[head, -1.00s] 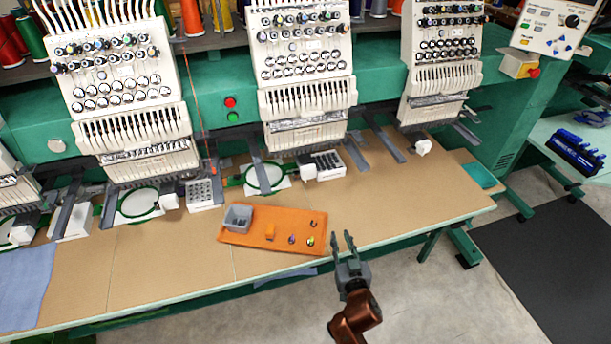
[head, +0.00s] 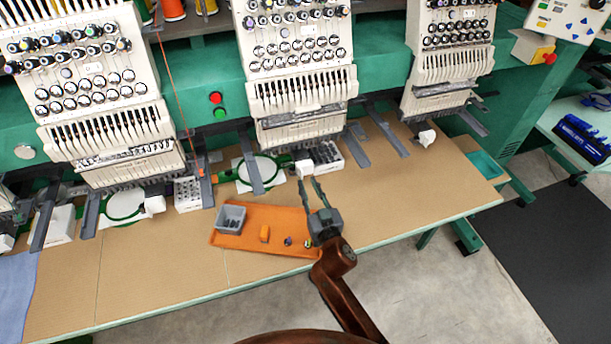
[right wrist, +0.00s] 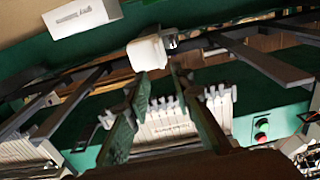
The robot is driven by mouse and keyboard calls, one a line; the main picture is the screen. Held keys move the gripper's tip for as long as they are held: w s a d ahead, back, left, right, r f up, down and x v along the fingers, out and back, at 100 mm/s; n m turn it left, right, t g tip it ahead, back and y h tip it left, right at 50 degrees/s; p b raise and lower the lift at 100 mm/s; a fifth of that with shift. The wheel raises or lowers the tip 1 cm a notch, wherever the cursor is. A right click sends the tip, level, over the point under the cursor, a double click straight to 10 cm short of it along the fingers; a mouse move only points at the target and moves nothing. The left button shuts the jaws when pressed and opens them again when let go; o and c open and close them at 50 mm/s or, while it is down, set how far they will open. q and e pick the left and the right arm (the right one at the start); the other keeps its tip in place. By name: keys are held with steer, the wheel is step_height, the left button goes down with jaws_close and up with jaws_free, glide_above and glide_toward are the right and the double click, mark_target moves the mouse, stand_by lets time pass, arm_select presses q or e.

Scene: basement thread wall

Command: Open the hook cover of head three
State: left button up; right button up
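The middle sewing head (head: 300,90) stands above a round green hoop (head: 258,174). A small white block-shaped cover (head: 304,168) sits beside the hoop, under that head; I cannot tell for certain that it is the hook cover of head three, and no head number is readable. It also shows in the right wrist view (right wrist: 147,52), just beyond the fingertips, and looks closed. My right gripper (head: 309,182) is open and empty, fingers pointing at the block from the front; in the right wrist view its fingers (right wrist: 160,82) are apart, with no clear contact. My left gripper is out of view.
An orange mat (head: 262,238) with a grey bin (head: 231,219) and small parts lies left of my right gripper. A white slotted box (head: 327,155) adjoins the block. Grey arms (head: 357,156) project over the table. Similar white blocks sit under the neighbouring heads.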

mark_target(302, 174)
steer(key=shift+b+x, duration=0.3)
steer(key=shift+x, duration=2)
steer(key=shift+a+f, duration=0.1)
steer(key=shift+a, duration=0.05)
steer(key=shift+s, duration=0.1)
steer(key=shift+c, duration=0.2)
jaws_close()
